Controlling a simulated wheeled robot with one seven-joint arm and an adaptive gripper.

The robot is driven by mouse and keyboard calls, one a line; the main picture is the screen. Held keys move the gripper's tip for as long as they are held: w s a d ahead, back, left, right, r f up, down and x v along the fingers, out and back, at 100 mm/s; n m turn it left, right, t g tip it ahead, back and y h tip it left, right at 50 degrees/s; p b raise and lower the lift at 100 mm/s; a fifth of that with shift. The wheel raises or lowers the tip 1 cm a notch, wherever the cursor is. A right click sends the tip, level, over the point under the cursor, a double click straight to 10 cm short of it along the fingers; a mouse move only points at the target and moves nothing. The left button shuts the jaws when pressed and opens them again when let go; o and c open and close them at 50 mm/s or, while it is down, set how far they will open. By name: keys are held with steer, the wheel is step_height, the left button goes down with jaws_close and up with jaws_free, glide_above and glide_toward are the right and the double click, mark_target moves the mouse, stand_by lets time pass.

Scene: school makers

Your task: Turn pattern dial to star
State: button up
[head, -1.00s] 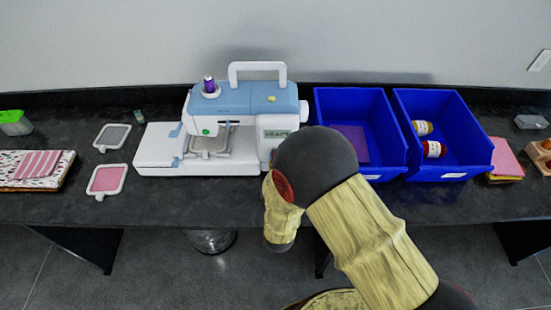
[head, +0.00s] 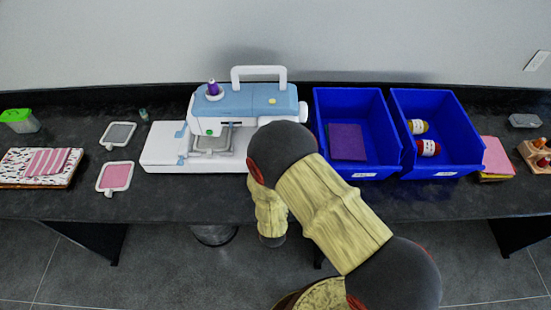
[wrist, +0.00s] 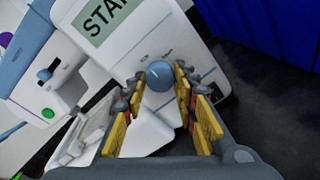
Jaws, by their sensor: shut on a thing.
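The white and blue embroidery machine (head: 250,99) stands on the dark counter, its right front hidden behind my arm in the head view. In the wrist view, its blue-grey pattern dial (wrist: 158,74) sits on the white front panel below a green display (wrist: 100,18) that shows the letters "STA", with the rest cut off by the picture edge. My gripper (wrist: 160,83) is shut on the dial, with a yellow-padded finger on each side of it. My gripper is hidden in the head view.
Two blue bins stand right of the machine: one holds a purple sheet (head: 347,142), the other (head: 470,130) thread spools. Two hoops, one grey (head: 118,133) and one pink (head: 115,177), lie to the left. Striped fabric (head: 47,162) lies farther left.

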steer(key=shift+n, duration=0.5)
steer(key=o, duration=1.2)
steer(key=shift+c, duration=0.2)
steer(key=shift+s, duration=0.1)
steer(key=s, duration=1.1)
steer(key=shift+s+a+r, duration=0.35)
steer(key=shift+a, duration=0.1)
steer(key=shift+w, duration=0.1)
